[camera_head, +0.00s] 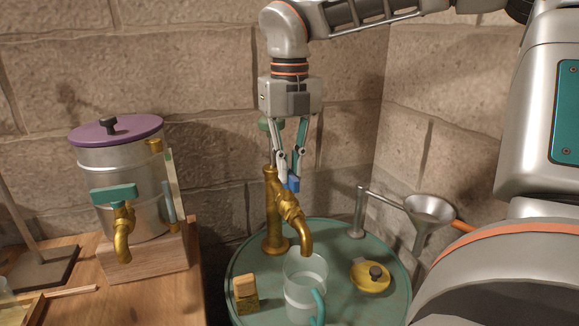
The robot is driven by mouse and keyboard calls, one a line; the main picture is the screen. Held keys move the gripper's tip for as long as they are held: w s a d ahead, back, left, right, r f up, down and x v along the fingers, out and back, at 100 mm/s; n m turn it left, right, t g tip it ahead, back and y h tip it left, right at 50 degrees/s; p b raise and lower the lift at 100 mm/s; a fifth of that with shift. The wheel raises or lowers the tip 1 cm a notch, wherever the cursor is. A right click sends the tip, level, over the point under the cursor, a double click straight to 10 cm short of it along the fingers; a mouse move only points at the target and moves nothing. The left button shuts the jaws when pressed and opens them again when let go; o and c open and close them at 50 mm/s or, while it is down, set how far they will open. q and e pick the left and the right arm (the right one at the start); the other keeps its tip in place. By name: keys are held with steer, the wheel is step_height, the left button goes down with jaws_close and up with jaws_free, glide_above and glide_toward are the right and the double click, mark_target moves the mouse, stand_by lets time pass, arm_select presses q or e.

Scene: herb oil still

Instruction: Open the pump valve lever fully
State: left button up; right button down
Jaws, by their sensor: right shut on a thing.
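The brass pump (272,215) stands upright on the round green table, its spout curving down to the right. A small blue piece (292,185), which looks like the pump valve lever, sits just above the spout's valve body (289,205). My right gripper (289,182) reaches down from above and is shut on this lever. The fingers cover part of it, so its exact angle is hard to tell. A glass jug (304,280) with a teal handle stands under the spout. My left gripper is not in view.
A metal still with a purple lid (118,129) stands at left. Stone walls close off the back.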

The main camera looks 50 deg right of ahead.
mark_target(290, 172)
stand_by(0.3)
steer(key=c, duration=2.1)
jaws_free()
steer(key=shift+c, duration=0.2)
step_height(290, 172, up, 12)
